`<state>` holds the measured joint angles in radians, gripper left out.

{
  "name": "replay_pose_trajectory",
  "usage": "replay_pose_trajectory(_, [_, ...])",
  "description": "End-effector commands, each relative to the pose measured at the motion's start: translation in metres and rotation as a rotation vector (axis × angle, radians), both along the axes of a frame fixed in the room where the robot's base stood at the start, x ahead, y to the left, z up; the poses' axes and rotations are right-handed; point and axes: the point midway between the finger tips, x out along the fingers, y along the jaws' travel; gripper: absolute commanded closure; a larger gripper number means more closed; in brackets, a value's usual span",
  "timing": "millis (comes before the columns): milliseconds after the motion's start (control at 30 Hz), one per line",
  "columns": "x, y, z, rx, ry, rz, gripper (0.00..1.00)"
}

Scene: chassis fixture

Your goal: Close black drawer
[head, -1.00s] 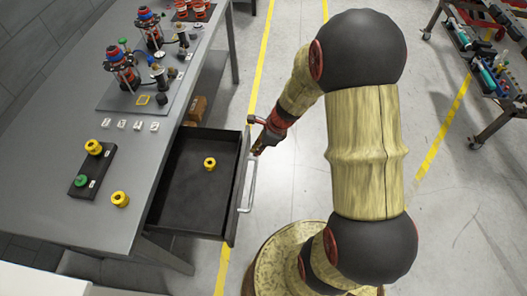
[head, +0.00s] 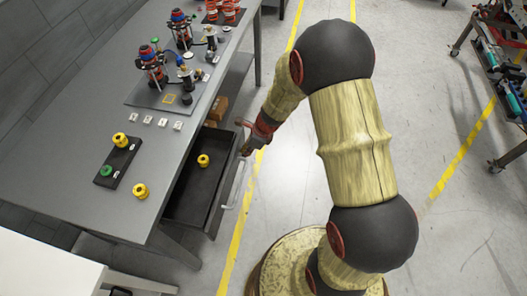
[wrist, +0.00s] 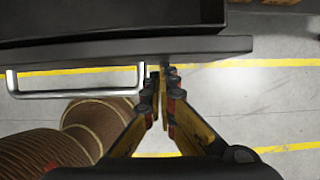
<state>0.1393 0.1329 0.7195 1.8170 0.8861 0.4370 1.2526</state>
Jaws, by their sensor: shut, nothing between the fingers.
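The black drawer (head: 190,200) is partly open under the grey table, with a yellow knob-like part (head: 203,160) lying inside. Its pale bar handle (head: 234,185) is on the front face. In the wrist view the drawer front (wrist: 130,47) runs across the top and the handle (wrist: 75,95) is at the left. My gripper (head: 245,150) is at the far end of the drawer front. In the wrist view my gripper (wrist: 158,75) is shut and empty, its fingertips at the front face just right of the handle's end. I cannot tell whether they touch it.
The grey table (head: 70,165) carries a black block (head: 117,163) with yellow and green knobs, another yellow knob (head: 140,191), white labelled pieces and red-blue assemblies. A brown box (head: 217,110) sits on the shelf below. A cart (head: 495,75) stands at the right.

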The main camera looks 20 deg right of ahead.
Motion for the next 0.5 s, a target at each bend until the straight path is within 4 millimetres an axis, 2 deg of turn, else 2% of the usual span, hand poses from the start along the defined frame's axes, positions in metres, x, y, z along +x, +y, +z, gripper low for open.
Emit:
replay_pose_trajectory(33, [0.008, 0.014, 0.004, 0.0, 0.002, 0.005, 1.0])
replay_pose_trajectory(200, [0.036, 0.052, 0.005, 0.0, 0.0, 0.004, 1.0])
replay_pose_trajectory(500, [0.077, 0.108, 0.004, 0.001, 0.001, 0.003, 1.0])
